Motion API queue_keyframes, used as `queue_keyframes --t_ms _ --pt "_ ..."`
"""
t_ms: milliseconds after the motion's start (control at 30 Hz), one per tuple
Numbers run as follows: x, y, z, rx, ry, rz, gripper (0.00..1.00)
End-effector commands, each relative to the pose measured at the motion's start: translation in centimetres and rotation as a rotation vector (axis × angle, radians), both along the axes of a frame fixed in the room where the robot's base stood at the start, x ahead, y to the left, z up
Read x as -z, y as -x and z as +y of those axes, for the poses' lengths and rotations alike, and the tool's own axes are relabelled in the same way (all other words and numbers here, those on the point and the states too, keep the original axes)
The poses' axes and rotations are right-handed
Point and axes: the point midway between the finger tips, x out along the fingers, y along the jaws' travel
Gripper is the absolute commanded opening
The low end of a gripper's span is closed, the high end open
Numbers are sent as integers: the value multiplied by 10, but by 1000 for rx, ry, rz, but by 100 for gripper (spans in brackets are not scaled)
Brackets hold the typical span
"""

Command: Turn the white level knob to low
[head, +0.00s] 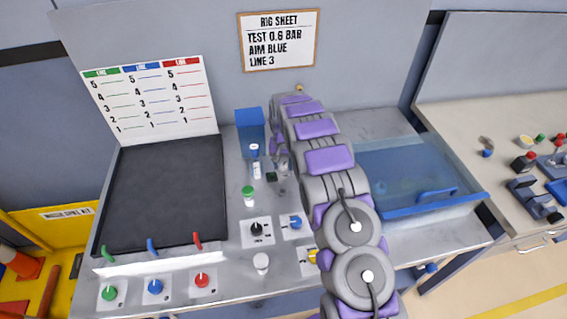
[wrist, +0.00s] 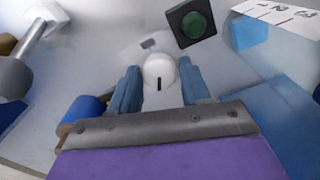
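The white level knob (wrist: 160,70) shows in the wrist view as a rounded white cap with a short dark mark. It stands between the two blue fingers of my gripper (wrist: 160,85). The fingers lie close against both sides of the knob, with almost no gap. In the head view my gripper (head: 279,160) is low over the bench behind my arm. The knob cannot be made out there.
A green button (wrist: 193,25) on a black plate and a blue cylinder (wrist: 80,112) are close by.

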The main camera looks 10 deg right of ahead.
Motion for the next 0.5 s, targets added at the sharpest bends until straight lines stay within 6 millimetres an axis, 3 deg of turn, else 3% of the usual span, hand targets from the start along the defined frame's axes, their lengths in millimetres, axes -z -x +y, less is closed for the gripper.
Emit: queue_keyframes --t_ms 167,500 --pt "0 -1 0 1 0 -1 64" --pt "-6 -1 -1 1 1 -3 65"
